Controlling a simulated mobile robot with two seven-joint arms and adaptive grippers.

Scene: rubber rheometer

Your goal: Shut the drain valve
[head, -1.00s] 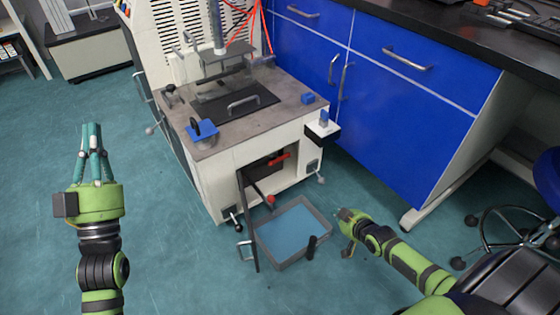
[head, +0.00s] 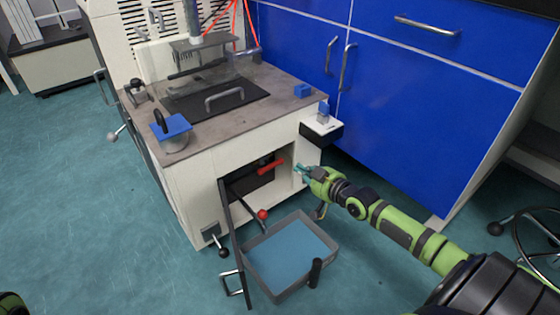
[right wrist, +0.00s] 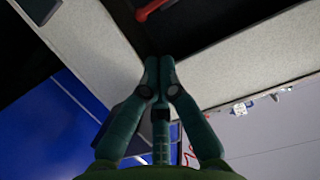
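Inside the open front compartment of the rheometer (head: 185,208), a red lever handle (head: 270,166) sticks out, tilted; I take it for the drain valve. Its red end also shows at the top edge of the right wrist view (right wrist: 150,9). My right gripper (head: 300,172) is at the right edge of the compartment opening, to the right of the handle and apart from it. In the right wrist view its fingertips (right wrist: 160,62) are together with nothing between them. My left gripper's fingers are out of view; only a bit of green arm shows at the bottom left.
The compartment door (head: 231,235) hangs open at the left of the opening. A red ball knob (head: 263,214) on a rod stands beside it. Blue cabinets (head: 400,110) stand at the right.

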